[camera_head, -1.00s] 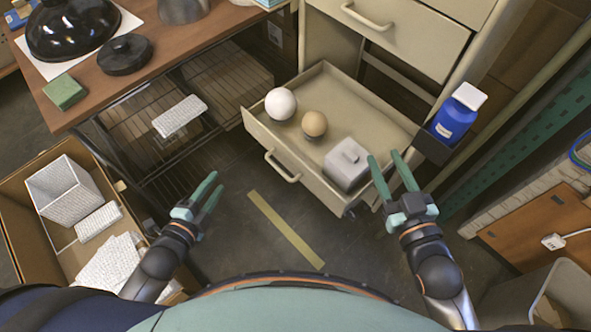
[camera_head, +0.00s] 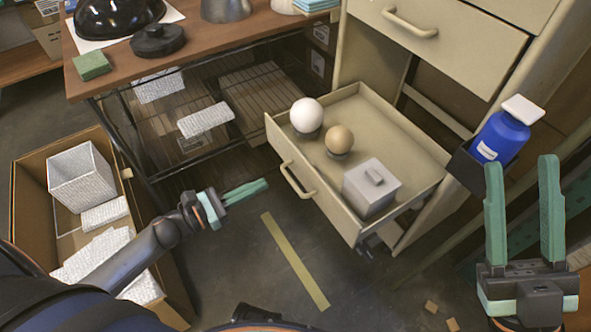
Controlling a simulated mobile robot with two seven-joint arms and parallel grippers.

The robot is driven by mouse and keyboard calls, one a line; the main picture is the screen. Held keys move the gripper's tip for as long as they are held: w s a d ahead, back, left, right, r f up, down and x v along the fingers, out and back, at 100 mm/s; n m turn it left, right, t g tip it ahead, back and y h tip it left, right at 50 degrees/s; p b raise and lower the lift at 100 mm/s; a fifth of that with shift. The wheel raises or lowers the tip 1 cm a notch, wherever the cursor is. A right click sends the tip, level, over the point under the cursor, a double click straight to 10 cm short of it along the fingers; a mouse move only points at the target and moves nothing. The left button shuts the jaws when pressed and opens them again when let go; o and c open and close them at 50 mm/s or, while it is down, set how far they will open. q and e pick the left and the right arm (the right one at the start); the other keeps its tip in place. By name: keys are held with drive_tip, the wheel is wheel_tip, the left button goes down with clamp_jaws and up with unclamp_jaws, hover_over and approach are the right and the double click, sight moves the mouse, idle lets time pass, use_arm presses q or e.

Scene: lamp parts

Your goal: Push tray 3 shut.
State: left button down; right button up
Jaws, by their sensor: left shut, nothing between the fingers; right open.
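The open drawer, which I take to be tray 3 (camera_head: 287,160), stands pulled out of the beige cabinet below a shut drawer (camera_head: 420,38). Its bar handle (camera_head: 296,181) is on the front panel. Inside it are a white ball (camera_head: 306,114), a tan ball (camera_head: 339,139) and a grey box with a knob (camera_head: 371,188). My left gripper (camera_head: 262,186) is shut and empty, its fingers pointing right toward the drawer front, a short gap left of the handle. My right gripper (camera_head: 521,185) is open and empty, upright at the right, near the blue bottle.
A blue bottle with a white lid (camera_head: 500,136) stands in a dark holder on the cabinet's side. A cardboard box (camera_head: 28,207) with white packing is at the left. A wooden table (camera_head: 215,45) and wire rack stand behind.

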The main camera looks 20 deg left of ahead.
sight(305, 163)
use_arm(q)
drive_tip(key=b+x, duration=0.1)
drive_tip(key=x, duration=0.9)
drive_tip(key=shift+w+d, duration=0.1)
drive_tip(key=shift+d, duration=0.05)
use_arm(e)
drive_tip(key=shift+f, duration=0.9)
drive_tip(key=shift+w, duration=0.1)
